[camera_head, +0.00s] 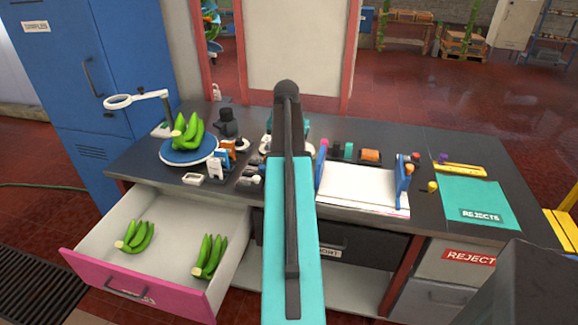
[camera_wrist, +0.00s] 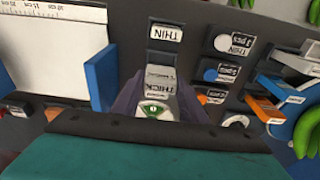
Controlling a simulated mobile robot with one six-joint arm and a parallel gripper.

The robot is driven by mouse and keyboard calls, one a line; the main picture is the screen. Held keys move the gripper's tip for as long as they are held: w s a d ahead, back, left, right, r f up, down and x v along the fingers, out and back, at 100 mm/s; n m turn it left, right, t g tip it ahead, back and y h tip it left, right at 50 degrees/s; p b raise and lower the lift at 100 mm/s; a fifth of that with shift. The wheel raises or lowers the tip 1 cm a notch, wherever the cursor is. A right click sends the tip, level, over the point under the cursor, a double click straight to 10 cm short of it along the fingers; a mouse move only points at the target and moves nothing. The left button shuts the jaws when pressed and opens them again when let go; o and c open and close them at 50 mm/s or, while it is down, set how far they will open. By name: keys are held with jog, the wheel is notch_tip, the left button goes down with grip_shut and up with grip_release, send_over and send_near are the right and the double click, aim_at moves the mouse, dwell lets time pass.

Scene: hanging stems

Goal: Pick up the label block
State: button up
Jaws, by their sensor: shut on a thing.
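In the wrist view my gripper (camera_wrist: 157,100) is shut on a label block (camera_wrist: 161,76) with white faces, one reading THICK, and a green mark (camera_wrist: 153,109) sits near its lower end. The dark fingers lie on its left and right sides. A dark block with a white THIN label (camera_wrist: 165,33) is just beyond it, close to it. Whether the held block touches the bench cannot be told. In the head view my own arm hides the gripper and the held block.
More labelled blocks (camera_wrist: 222,73) stand to the right, with blue and orange pieces (camera_wrist: 280,88) beyond. A blue upright (camera_wrist: 100,78) and white paper (camera_wrist: 50,50) are at left. In the head view, green bananas rest on a blue plate (camera_head: 190,158) and in an open drawer (camera_head: 165,262); a REJECTS mat (camera_head: 480,195) lies right.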

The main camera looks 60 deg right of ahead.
jog(key=shift+r+b, duration=0.3)
jog(key=shift+r, duration=1.55)
jog(key=w+a+f+n, duration=0.1)
jog(key=w+a+n, duration=0.3)
jog(key=w+a, duration=0.8)
jog(key=w+a+f+n, duration=0.1)
jog(key=w+a+n, duration=0.2)
jog(key=w+a, duration=0.9)
jog(key=a+f+n+t+y, duration=0.1)
jog(key=a+n, duration=0.6)
jog(key=a, duration=2.8)
jog(key=shift+s+f, duration=0.4)
jog(key=shift+s, duration=0.05)
